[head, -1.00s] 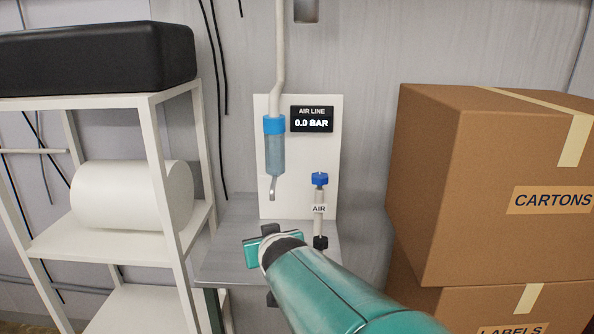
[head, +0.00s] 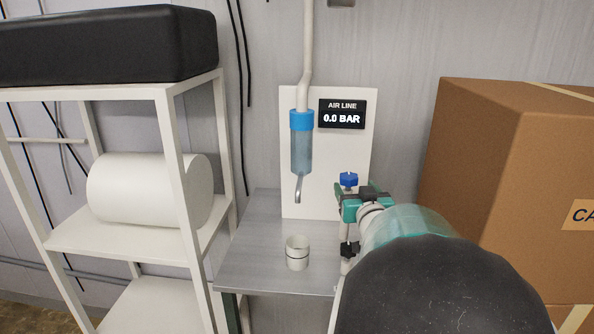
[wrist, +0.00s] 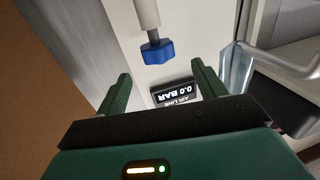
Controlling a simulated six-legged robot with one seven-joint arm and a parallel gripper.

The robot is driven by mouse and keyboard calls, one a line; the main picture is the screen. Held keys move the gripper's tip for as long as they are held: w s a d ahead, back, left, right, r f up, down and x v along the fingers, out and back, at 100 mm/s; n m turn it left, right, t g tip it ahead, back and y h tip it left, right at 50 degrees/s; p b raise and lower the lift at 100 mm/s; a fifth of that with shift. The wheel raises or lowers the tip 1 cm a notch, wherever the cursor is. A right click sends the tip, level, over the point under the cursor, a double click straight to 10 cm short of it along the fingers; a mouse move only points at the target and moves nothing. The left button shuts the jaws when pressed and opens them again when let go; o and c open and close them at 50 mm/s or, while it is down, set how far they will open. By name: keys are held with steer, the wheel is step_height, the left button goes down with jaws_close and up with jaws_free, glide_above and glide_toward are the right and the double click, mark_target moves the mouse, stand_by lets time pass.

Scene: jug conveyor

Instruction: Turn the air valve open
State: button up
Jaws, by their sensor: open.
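The blue air valve knob (head: 348,180) sits on top of a thin upright pipe in front of the white panel (head: 362,128). In the wrist view the blue knob (wrist: 157,52) shows upside down, beyond and between my two fingers. My gripper (head: 362,200) is just below and right of the knob in the head view, partly covering the pipe. In the wrist view my gripper (wrist: 158,88) is open with nothing between its fingers. I see no contact with the knob. The display (head: 342,114) reads 0.0 BAR.
A clear filter bowl with a blue collar (head: 302,121) and a bent spout hangs left of the valve. A small white cup (head: 297,252) stands on the grey bench (head: 255,255). Cardboard boxes (head: 480,160) stand at right, a white shelf rack (head: 185,180) at left.

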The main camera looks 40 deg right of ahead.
mark_target(347, 172)
steer(key=x, duration=0.9)
steer(key=shift+w+d, duration=0.15)
steer(key=shift+d, duration=0.15)
steer(key=c, duration=1)
